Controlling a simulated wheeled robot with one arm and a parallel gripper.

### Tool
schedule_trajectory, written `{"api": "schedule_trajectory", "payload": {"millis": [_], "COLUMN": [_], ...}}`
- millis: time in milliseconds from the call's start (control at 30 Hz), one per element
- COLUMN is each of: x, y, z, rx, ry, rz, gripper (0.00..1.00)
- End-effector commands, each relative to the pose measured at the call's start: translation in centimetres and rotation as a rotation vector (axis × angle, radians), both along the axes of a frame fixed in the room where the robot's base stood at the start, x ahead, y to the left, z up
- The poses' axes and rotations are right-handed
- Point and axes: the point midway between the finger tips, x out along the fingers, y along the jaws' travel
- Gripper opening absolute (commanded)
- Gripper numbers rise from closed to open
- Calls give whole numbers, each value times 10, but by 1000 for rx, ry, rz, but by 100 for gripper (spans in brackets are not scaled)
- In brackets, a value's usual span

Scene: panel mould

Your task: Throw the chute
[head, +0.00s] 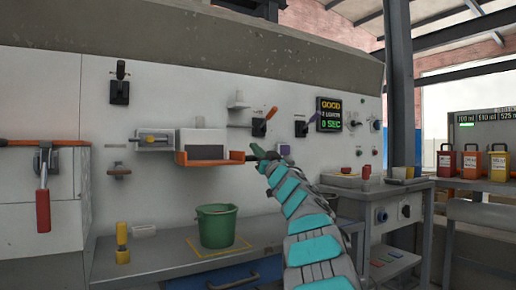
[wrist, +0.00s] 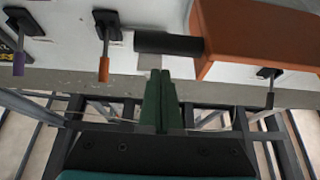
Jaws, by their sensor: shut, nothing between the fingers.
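An orange chute-like tray (head: 208,159) is fixed to the white panel under a pale box, with a dark end at its right. An orange body, likely this tray, is large at upper right in the wrist view (wrist: 255,40), with a black cylinder (wrist: 168,43) beside it. No readable label shows which works the chute. My gripper (head: 262,153) is shut and empty, just right of the tray's end. Its green fingers (wrist: 160,100) are together, apart from the levers.
A green bucket (head: 215,226) stands on the lower bench (head: 165,262) inside a yellow outline. A yellow cylinder (head: 122,243) is to its left. A red-handled tool (head: 43,205) hangs at far left. A grey control stand (head: 390,212) is at right. A display (head: 329,114) reads GOOD.

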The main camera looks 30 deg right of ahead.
Motion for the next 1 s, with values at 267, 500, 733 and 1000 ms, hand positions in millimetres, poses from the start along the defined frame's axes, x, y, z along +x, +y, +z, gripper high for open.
{"api": "schedule_trajectory", "payload": {"millis": [267,500,733,1000], "x": [2,2,3,1], "y": [0,0,2,2], "z": [-16,-16,-23,-36], "rx": [-1,-2,0,2], "ry": [-2,-2,-26,-116], "rz": [0,0,5,5], "gripper": [0,0,0,0]}}
